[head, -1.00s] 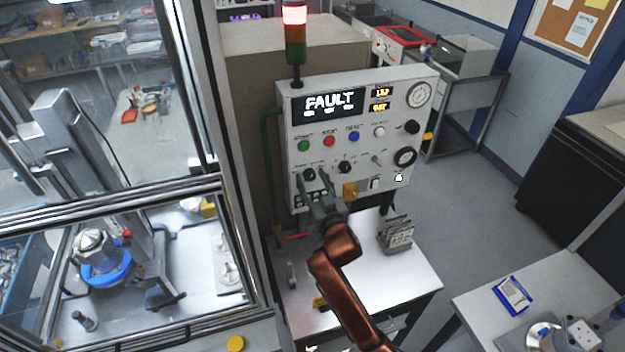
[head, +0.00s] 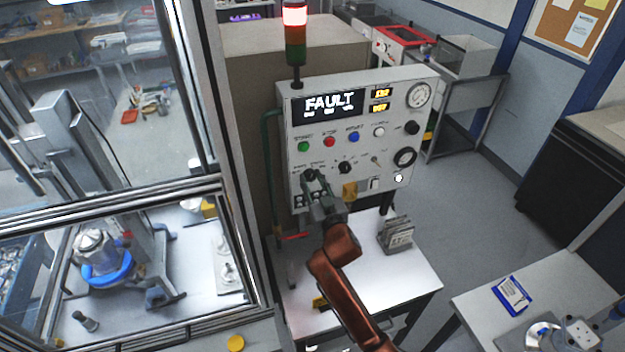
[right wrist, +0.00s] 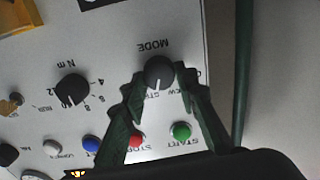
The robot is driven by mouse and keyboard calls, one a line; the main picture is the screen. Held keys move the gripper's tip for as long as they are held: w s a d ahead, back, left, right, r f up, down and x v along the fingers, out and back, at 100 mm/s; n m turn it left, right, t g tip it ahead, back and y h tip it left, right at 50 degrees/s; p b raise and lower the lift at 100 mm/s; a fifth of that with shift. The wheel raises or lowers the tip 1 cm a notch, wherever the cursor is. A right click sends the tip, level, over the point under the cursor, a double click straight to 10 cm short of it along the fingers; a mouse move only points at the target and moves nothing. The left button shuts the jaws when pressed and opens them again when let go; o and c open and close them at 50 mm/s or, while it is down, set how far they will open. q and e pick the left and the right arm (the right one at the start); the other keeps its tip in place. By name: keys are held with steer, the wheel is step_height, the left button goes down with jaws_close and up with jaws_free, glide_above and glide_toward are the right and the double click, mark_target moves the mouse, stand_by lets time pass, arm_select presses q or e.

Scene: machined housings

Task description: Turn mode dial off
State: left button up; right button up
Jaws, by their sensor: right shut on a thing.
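The black mode dial (head: 309,175) is at the lower left of the grey control panel (head: 360,125). In the right wrist view, which shows the panel upside down, the dial (right wrist: 158,71) lies between my fingertips under the word MODE. Its white pointer mark points down in that picture, towards the side of the start and stop buttons. My right gripper (head: 313,186) is shut on the dial, with one finger on each side (right wrist: 160,80). In the head view the gripper partly covers the panel's lower left. My left gripper is not in view.
The panel reads FAULT and the tower lamp (head: 294,15) is red on top. Green (right wrist: 181,131), red (right wrist: 136,141) and blue (right wrist: 90,144) buttons and a black Nm dial (right wrist: 72,89) sit close by. A metal table (head: 390,282) is below; a glazed enclosure stands left.

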steer(key=n+p, duration=0.1)
steer(key=n, duration=0.3)
steer(key=shift+a+p, duration=0.1)
steer(key=shift+p, duration=0.3)
steer(key=n+p, duration=0.1)
steer(key=n, duration=0.3)
steer(key=shift+n+p, duration=0.3)
steer(key=n+p, duration=0.1)
steer(key=n, duration=0.3)
steer(key=shift+f, duration=0.1)
steer(key=shift+a+f+n+p, duration=0.15)
steer(key=shift+n+p, duration=0.75)
steer(key=shift+n, duration=1.4)
steer(key=o, duration=1.1)
steer(key=shift+o, duration=0.2)
steer(key=shift+s, duration=0.15)
